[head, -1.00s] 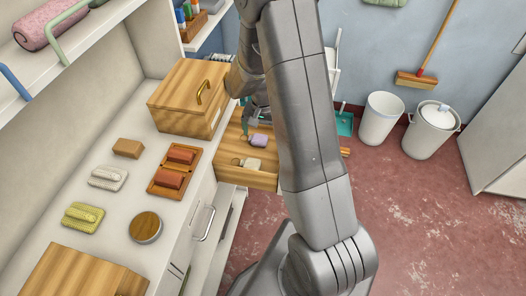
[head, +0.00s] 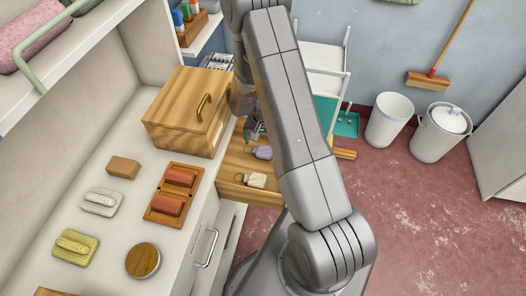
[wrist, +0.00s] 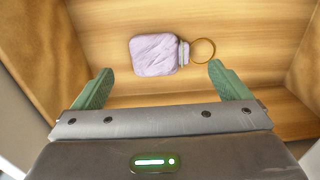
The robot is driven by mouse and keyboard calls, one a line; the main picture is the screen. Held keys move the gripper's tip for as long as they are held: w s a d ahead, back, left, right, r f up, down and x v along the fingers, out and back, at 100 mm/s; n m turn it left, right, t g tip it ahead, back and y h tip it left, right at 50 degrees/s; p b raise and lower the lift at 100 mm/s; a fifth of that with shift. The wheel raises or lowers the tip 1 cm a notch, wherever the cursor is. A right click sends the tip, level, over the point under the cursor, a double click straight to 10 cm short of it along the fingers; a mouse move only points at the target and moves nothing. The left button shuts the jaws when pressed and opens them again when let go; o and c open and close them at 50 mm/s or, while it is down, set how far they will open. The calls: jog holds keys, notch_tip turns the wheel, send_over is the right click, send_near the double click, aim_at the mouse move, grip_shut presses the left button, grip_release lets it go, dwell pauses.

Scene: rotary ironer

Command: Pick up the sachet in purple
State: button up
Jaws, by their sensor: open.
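The purple sachet (wrist: 154,55) lies flat in a wooden drawer (wrist: 235,20), with a ring (wrist: 203,51) at its right end in the wrist view. In the head view the purple sachet (head: 263,152) is partly hidden behind my arm. A cream sachet (head: 255,180) lies nearer in the same drawer. My gripper (wrist: 160,88) is open and empty, its green fingertips spread wide on the near side of the purple sachet, apart from it. In the head view my gripper (head: 251,132) is mostly hidden by my arm.
A wooden box (head: 183,120) with a brass handle stands on the counter beside the open drawer. Drawer walls close in around my gripper.

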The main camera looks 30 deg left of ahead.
aim_at(263, 150)
jog(key=shift+f+p, duration=0.4)
jog(key=shift+f, duration=1.95)
jog(key=c, duration=0.9)
